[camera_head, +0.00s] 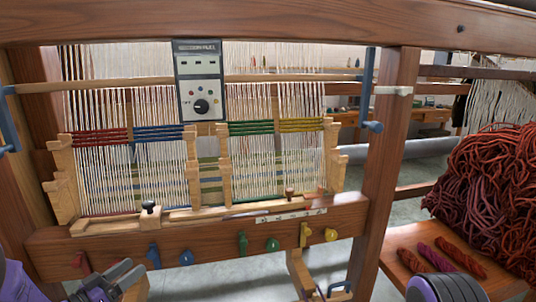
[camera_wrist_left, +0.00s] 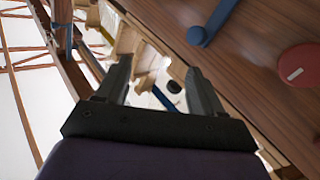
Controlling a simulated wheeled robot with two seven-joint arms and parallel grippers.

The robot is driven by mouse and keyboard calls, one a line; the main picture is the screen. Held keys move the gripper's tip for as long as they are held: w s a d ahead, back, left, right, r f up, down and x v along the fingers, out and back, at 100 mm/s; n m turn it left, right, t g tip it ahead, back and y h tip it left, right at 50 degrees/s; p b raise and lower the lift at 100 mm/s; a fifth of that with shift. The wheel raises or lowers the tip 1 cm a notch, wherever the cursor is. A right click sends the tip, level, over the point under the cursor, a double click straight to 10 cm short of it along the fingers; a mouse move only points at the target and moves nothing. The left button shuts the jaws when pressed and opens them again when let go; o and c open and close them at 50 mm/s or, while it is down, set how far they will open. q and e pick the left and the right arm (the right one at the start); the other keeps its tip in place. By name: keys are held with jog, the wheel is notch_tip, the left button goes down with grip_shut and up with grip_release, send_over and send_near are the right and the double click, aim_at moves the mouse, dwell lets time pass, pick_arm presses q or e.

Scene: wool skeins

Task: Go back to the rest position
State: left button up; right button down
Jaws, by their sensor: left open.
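My left gripper (camera_head: 132,269) is at the bottom left of the head view, in front of the lower beam of the loom. It is open. In the left wrist view its two dark fingers (camera_wrist_left: 157,68) stand apart with nothing held between them. Wooden loom parts and a small black knob (camera_wrist_left: 174,87) show beyond the fingers, apart from them as far as I can tell. My right gripper is not in view.
The wooden loom (camera_head: 200,240) with a control box (camera_head: 201,80) fills the middle. Coloured pegs and knobs (camera_head: 272,245) stick out of its lower beam. At right, a heap of red-brown wool (camera_head: 490,190) and several small skeins (camera_head: 434,258) lie on a wooden bench (camera_head: 400,240).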

pick_arm(q)
jog(key=s+d+f+n+g+y, duration=0.25)
jog(key=s+f+n+y, duration=0.35)
jog(key=f, duration=0.5)
jog(key=s+d+f+n+g+y, duration=0.2)
jog(key=s+d+f+y, duration=0.1)
jog(key=s+f, duration=0.6)
jog(key=s+f+n+g+y, duration=0.1)
jog(key=s+f+g+y, duration=0.1)
jog(key=s, duration=0.9)
jog(key=s+d+f+n+g+y, duration=0.1)
jog(key=s+f+g, duration=0.4)
jog(key=s, duration=0.5)
jog(key=shift+s+d+g+y, duration=0.3)
jog(key=shift+s+g+y, duration=0.1)
jog(key=shift+g, duration=0.15)
